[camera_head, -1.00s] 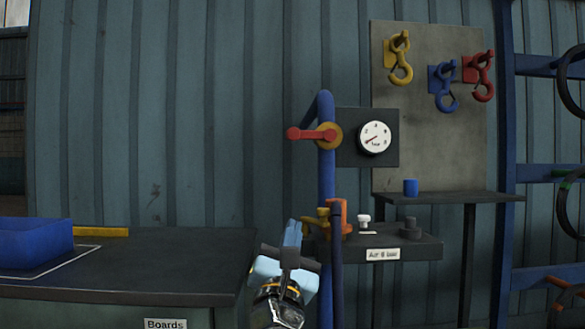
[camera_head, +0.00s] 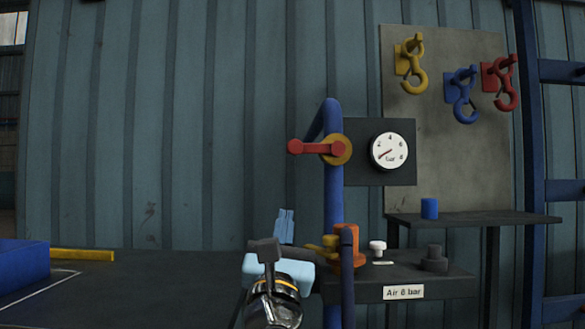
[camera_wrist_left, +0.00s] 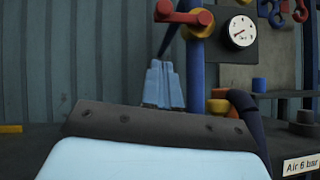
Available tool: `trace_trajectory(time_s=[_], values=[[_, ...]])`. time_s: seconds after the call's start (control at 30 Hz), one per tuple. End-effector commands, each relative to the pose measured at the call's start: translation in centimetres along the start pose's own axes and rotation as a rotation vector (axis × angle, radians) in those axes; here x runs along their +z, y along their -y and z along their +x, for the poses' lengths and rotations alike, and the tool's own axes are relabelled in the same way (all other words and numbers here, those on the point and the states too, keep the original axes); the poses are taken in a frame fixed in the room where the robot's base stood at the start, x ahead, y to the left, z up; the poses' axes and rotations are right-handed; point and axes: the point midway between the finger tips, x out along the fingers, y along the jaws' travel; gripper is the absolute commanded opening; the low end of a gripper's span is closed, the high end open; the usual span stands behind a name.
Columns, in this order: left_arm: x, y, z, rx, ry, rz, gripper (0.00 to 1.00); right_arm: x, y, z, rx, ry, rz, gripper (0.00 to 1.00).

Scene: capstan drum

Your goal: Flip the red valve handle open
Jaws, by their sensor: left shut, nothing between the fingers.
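The red valve handle (camera_head: 317,147) sits on a yellow round hub on the blue vertical pipe (camera_head: 333,210) and points left, level, across the pipe. It also shows at the top of the left wrist view (camera_wrist_left: 183,15). My left gripper (camera_head: 285,225) is below and a little left of the handle, fingers pointing up, shut and empty. In the left wrist view its closed fingers (camera_wrist_left: 164,84) stand below the handle, apart from it. My right gripper is not in view.
A pressure gauge (camera_head: 389,151) is right of the handle. Below are an orange fitting (camera_head: 350,248), a white knob (camera_head: 377,247) and a shelf labelled "Air 6 bar" (camera_head: 403,292). A dark bench (camera_head: 130,285) with a blue box (camera_head: 22,268) lies left. Hooks hang at upper right.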

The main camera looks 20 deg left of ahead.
Motion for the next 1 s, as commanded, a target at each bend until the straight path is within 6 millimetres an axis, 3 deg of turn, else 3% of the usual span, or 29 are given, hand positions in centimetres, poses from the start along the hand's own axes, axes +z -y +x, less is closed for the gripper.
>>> trace_trajectory(time_s=[0.43,0.5,0.7,1.0], values=[[0.2,0.0,9.3,0.001,-0.001,0.0,0.0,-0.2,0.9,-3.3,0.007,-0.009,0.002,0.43],[1.3,0.0,10.1,0.0,0.001,-0.001,0.0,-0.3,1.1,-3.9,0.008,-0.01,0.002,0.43],[2.6,-0.1,11.5,0.0,0.0,0.001,0.0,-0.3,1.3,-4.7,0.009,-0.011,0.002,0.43],[2.8,0.0,11.7,0.0,0.0,0.0,0.0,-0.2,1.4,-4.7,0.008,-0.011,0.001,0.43]])
